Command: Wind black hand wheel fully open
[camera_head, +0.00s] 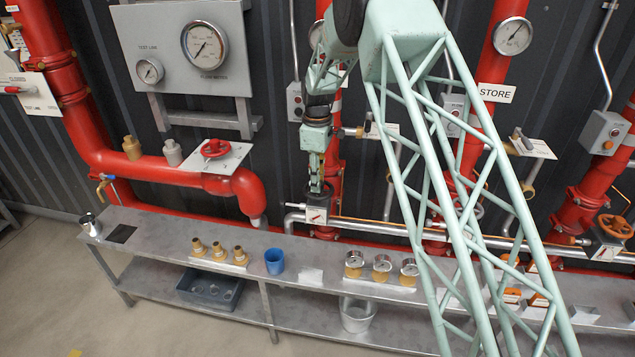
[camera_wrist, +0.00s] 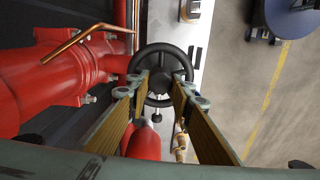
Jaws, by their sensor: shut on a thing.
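The black hand wheel (camera_wrist: 163,54) is spoked with a dark hub and shows in the middle of the wrist view. My gripper (camera_wrist: 160,86) reaches down over it, one finger on each side of the hub. The jaws are shut on the wheel; the fingers hide parts of its near rim. In the head view my gripper (camera_head: 317,172) points down at the black hand wheel (camera_head: 317,198), which is mostly hidden. A white label plate (camera_head: 316,215) sits just below the wheel. How far the wheel is turned cannot be told.
Red pipes (camera_head: 160,170) stand close behind and left; a copper tube (camera_wrist: 75,42) shows beside the wheel. A grey bench (camera_head: 180,230) with brass fittings, a blue cup (camera_head: 274,261) and gauges lies in front. A red hand wheel (camera_head: 215,148) is left.

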